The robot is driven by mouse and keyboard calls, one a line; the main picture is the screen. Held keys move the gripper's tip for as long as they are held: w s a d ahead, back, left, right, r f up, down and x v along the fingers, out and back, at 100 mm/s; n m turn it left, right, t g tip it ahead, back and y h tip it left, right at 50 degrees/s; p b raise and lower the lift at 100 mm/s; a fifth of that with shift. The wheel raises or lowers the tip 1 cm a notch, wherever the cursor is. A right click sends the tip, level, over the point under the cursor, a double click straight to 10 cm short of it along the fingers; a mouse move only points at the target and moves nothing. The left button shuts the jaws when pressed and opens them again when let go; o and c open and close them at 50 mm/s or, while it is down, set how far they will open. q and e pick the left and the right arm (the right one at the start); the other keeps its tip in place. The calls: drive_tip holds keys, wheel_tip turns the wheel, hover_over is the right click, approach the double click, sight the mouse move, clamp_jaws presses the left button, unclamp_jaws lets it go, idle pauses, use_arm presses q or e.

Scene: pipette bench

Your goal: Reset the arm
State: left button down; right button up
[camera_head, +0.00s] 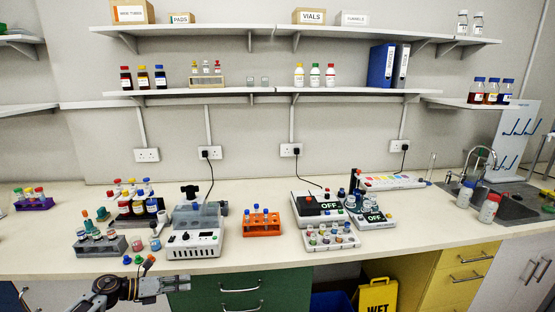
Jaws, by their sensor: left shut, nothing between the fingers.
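My left gripper (183,284) is at the lower left, in front of the bench's front edge and over the green drawers. Its fingers point right and are shut with nothing between them. My left arm (110,289) comes in from the lower left edge. I cannot make out my right gripper in this view.
On the bench (270,262), behind my left gripper, stand a white and grey machine (195,243), a grey rack (100,246) and an orange tube rack (261,227). Devices reading OFF (329,206) stand right of centre. A sink (510,208) is at the right.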

use_arm(q)
drive_tip(key=s+a+f+n+t+y, duration=0.1)
drive_tip(key=s+f+n+t+y, duration=0.15)
drive_tip(key=f+n, duration=0.65)
drive_tip(key=s+a+f+n+t+y, duration=0.1)
drive_tip(key=a+f+n+t+y, duration=0.15)
drive_tip(key=f+n, duration=0.65)
drive_tip(key=s+f+n+g+y, duration=0.1)
drive_tip(key=s+f+n+y, duration=0.2)
drive_tip(key=s+f, duration=0.55)
drive_tip(key=s+f+n+g+y, duration=0.15)
drive_tip(key=s+f+n, duration=0.3)
drive_tip(key=f, duration=0.65)
drive_tip(key=s+d+f+n+g, duration=0.3)
drive_tip(key=s+f, duration=0.3)
drive_tip(key=s, duration=0.7)
drive_tip(key=s+d+f+n+g+y, duration=0.1)
drive_tip(key=s+d+f+n+g, duration=0.2)
drive_tip(key=s, duration=1)
drive_tip(key=s+d+f+n+g+y, duration=0.1)
drive_tip(key=s+d+f+n+g, duration=0.2)
drive_tip(key=s+f, duration=0.6)
drive_tip(key=s+n, duration=0.1)
drive_tip(key=s, duration=0.4)
drive_tip(key=shift+d, duration=0.25)
